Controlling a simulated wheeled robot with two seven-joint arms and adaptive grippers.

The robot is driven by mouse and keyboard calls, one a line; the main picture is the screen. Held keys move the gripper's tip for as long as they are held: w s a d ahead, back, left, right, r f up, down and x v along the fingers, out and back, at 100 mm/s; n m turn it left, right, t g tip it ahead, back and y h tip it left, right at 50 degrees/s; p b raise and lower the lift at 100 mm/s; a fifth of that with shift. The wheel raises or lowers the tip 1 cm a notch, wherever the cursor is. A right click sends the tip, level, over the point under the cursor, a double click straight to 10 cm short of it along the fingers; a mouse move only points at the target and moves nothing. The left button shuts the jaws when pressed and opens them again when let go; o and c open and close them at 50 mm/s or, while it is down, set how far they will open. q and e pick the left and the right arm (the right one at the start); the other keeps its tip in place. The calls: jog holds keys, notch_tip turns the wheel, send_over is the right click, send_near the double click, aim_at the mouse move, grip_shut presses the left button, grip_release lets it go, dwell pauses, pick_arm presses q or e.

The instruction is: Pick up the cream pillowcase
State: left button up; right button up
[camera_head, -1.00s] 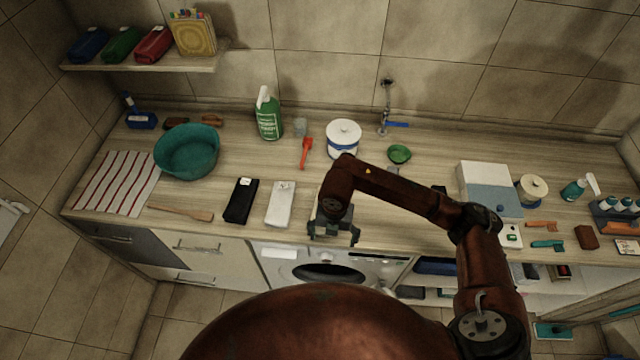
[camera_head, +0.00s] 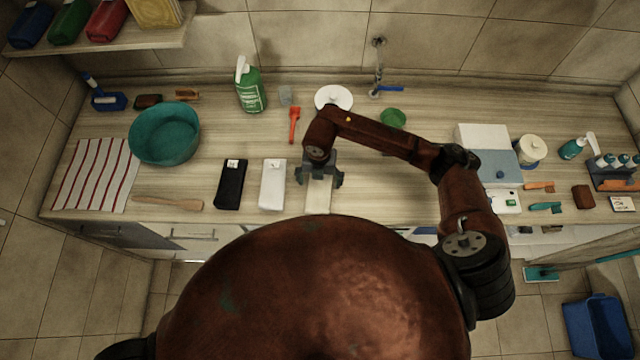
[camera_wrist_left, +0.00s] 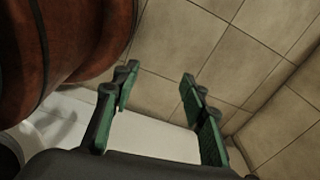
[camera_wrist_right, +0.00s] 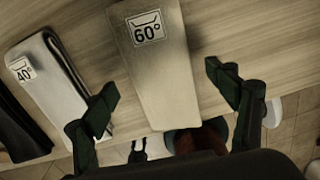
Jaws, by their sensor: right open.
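The cream pillowcase (camera_head: 318,197) is a folded flat piece at the counter's front edge, partly covered by my right gripper in the head view. In the right wrist view the pillowcase (camera_wrist_right: 160,85) carries a "60°" label. My right gripper (camera_head: 319,180) is open above it, with one finger on each side in the picture; I cannot tell whether they touch it. My left gripper (camera_wrist_left: 160,105) is open and empty in the left wrist view, low beside bare floor tiles and a pale surface. It does not show in the head view.
A white folded cloth (camera_head: 272,184) lies close left of the pillowcase, labelled "40°" in the right wrist view. A black folded cloth (camera_head: 231,185) lies further left. A red brush (camera_head: 294,124) and white tub (camera_head: 333,97) are behind.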

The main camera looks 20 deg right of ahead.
jog(key=shift+s+f, duration=0.25)
jog(key=shift+f, duration=0.8)
jog(key=shift+w+f, duration=0.1)
jog(key=shift+w, duration=0.05)
jog(key=c, duration=0.6)
pick_arm(q)
jog(key=shift+w+r, duration=0.2)
jog(key=shift+w, duration=0.35)
jog(key=shift+w+r, duration=0.15)
jog(key=shift+w, duration=0.35)
pick_arm(e)
jog(key=c, duration=0.8)
